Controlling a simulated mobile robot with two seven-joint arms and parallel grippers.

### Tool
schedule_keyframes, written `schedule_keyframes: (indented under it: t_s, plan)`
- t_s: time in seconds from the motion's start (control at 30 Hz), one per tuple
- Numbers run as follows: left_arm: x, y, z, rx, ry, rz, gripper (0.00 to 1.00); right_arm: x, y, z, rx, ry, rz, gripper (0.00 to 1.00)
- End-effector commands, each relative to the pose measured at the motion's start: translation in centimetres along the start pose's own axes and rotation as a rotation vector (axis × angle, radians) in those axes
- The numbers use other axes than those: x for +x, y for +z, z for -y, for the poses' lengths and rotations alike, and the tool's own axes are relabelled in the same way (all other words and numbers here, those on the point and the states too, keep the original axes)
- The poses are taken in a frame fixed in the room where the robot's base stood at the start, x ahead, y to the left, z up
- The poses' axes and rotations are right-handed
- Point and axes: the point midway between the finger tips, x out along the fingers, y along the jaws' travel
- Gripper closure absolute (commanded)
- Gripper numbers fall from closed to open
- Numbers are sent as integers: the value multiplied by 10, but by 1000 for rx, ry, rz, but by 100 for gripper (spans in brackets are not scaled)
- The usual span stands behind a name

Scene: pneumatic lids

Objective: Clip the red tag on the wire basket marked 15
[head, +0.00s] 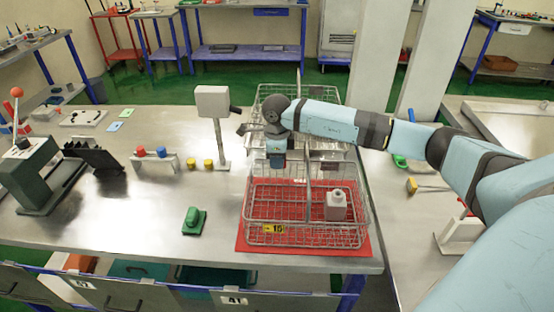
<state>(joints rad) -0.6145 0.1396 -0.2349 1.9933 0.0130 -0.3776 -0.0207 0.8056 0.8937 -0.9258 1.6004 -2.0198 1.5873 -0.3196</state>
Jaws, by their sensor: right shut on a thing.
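A wire basket (306,243) with a yellow label reading 15 (273,228) stands on a red mat at the front right of the steel table. A whitish bottle (336,205) stands inside it on the right. My right gripper (277,167) points down at the basket's back left part. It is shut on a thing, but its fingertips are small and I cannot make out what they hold. I cannot pick out a red tag against the red mat. My left gripper is not in view.
A second wire basket (270,91) stands behind. A grey box on a post (213,102) rises left of the baskets. A green object (194,221), a stand with red and blue knobs (155,162) and a red-knobbed lever press (30,165) are further left. The front left table is clear.

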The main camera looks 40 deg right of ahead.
Motion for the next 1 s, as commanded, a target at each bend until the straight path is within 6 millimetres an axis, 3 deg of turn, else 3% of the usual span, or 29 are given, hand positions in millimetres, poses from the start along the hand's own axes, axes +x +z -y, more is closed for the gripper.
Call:
schedule_keyframes:
  t_s: [0.8,0.83,0.93,1.0]
  plan:
    - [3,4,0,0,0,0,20,6,0,0,0,0,0,100]
    - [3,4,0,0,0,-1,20,6,0,0,0,0,0,75]
    - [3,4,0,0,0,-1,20,6,0,0,0,0,0,52]
    - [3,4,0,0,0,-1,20,6,0,0,0,0,0,52]
